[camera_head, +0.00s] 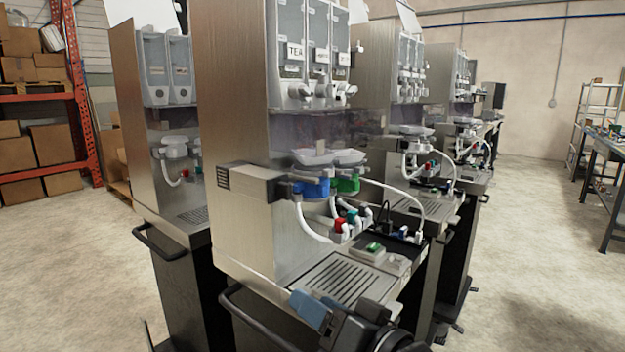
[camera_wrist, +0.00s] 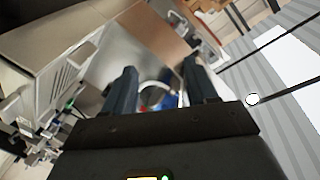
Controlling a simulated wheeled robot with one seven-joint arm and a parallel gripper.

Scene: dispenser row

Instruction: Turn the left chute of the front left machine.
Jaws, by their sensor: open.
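The nearest dispenser machine (camera_head: 228,120) stands in the middle of the head view. Several clear canisters line its top, the leftmost labelled TEA. Its left chute (camera_head: 299,91) is a grey spout below that canister, with other spouts to its right. Another machine (camera_head: 135,140) stands to its left, partly hidden, its chutes hard to make out. I cannot tell for sure which is the front left one. My gripper (camera_head: 318,311) is low at the bottom of the head view, before the drip tray and well below the chutes. In the wrist view my gripper (camera_wrist: 158,88) has its fingers apart, with nothing held.
The drip tray (camera_head: 342,278) and a black push handle (camera_head: 262,322) are close to my gripper. Blue and green mixer parts (camera_head: 311,188) and white hoses jut out above. More machines recede to the right. Concrete floor (camera_head: 545,270) is clear at right.

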